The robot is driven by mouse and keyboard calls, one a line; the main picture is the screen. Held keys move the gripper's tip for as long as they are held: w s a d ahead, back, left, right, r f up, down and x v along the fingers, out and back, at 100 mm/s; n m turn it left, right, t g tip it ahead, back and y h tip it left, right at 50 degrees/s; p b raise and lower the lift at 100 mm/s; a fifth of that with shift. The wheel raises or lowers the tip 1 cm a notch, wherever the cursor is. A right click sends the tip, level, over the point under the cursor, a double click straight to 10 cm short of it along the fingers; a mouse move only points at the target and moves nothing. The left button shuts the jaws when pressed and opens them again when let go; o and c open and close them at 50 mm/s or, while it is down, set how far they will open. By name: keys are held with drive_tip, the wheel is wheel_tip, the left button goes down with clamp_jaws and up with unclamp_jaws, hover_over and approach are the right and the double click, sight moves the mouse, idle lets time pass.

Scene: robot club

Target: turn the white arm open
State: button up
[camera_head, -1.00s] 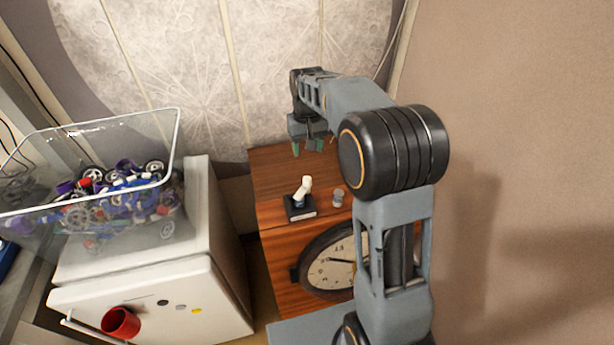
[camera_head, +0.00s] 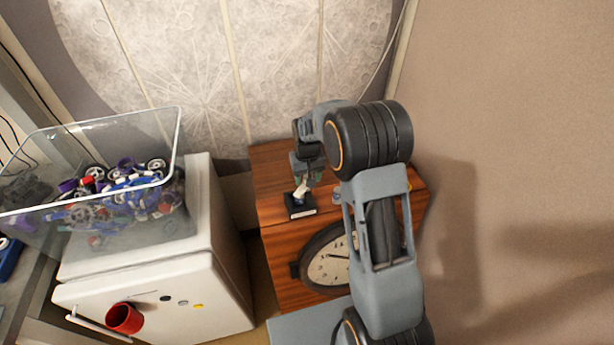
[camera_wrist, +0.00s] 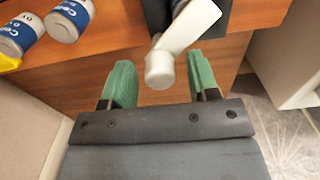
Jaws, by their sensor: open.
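The white arm (camera_wrist: 185,35) is a short white lever with a rounded end, fixed to a small dark base (camera_head: 300,207) on top of the wooden cabinet (camera_head: 275,179). In the head view the white arm (camera_head: 301,190) stands tilted, its upper end close below my gripper (camera_head: 308,178). In the wrist view my gripper (camera_wrist: 156,85) is open, with a green fingertip on each side of the white arm's rounded end. I cannot tell whether either finger touches it.
A round clock (camera_head: 325,262) is on the cabinet's front. A white fridge (camera_head: 215,235) with a clear bin (camera_head: 150,120) of parts stands to the left.

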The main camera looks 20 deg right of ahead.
drive_tip(key=c, duration=0.9)
drive_tip(key=shift+m, duration=0.3)
drive_tip(key=shift+c, duration=0.2)
drive_tip(key=m+b, duration=0.1)
drive_tip(key=m, duration=0.2)
drive_tip(key=shift+m, duration=0.4)
drive_tip(key=m+b, duration=0.1)
drive_tip(key=m, duration=0.4)
drive_tip(key=m+b, duration=0.1)
drive_tip(key=m, duration=0.4)
drive_tip(key=shift+m, duration=0.4)
drive_tip(key=shift+m+b, duration=0.3)
drive_tip(key=shift+m, duration=2)
